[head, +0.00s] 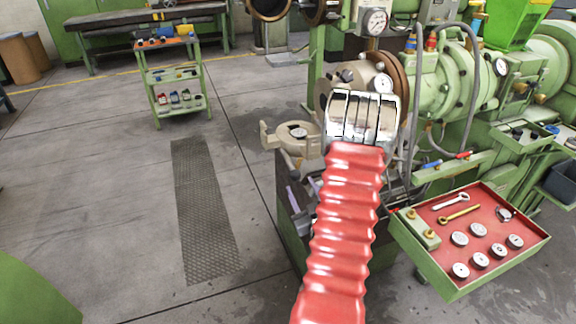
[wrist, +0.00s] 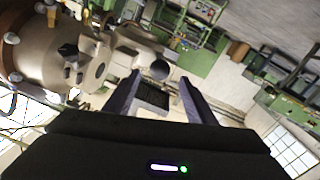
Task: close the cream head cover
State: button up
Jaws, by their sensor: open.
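The cream head cover (head: 291,134) shows in the head view as a ring with a lug on its left side. It is swung out to the left of the extruder head (head: 346,84), so it stands open. In the wrist view the cream cover (wrist: 134,46) lies beyond my fingertips, beside the large cream head (wrist: 62,52) at left. The gap to the cover is hard to judge. In the head view my red-sleeved arm hides my gripper and part of the head.
A red-lined green tray (head: 482,261) with tools and round parts juts out at right. The green extruder barrel (head: 440,88) stands behind it. A small green cart (head: 174,78) and a workbench (head: 135,18) stand at back left. The left floor is mostly clear.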

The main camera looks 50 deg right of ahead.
aim_at(288, 163)
jog(key=x, duration=1.4)
jog(key=shift+c, duration=0.4)
jog(key=shift+a+f, duration=0.1)
grip_shut()
jog(key=shift+a, duration=0.25)
